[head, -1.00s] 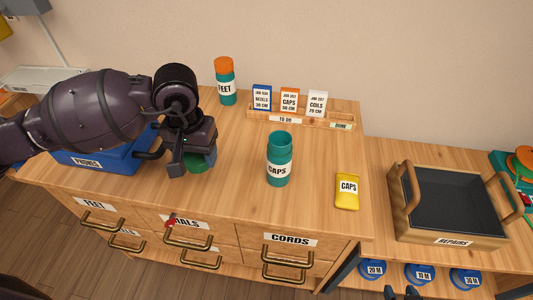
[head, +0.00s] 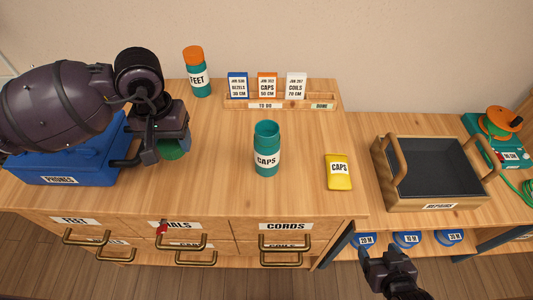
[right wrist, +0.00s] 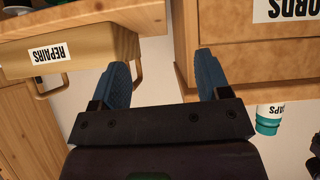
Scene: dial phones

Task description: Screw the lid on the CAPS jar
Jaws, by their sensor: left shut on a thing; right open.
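The CAPS jar (head: 266,163) is teal, stands upright on the wooden counter and has an open top with no lid on it. Part of it also shows in the right wrist view (right wrist: 269,125). My left gripper (head: 168,153) is shut on a green lid (head: 175,149), left of the jar and apart from it. The gripper hides part of the lid. My right gripper (head: 378,254) is open and empty, low in front of the counter and right of the jar. Its two blue fingertips (right wrist: 164,75) show spread apart in the right wrist view.
A yellow CAPS packet (head: 339,174) lies right of the jar. An orange-lidded FEET jar (head: 199,82) and a card rack (head: 285,105) stand behind. A blue PHONES bin (head: 75,172) is left, a REPAIRS tray (head: 440,207) right. Counter around the jar is clear.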

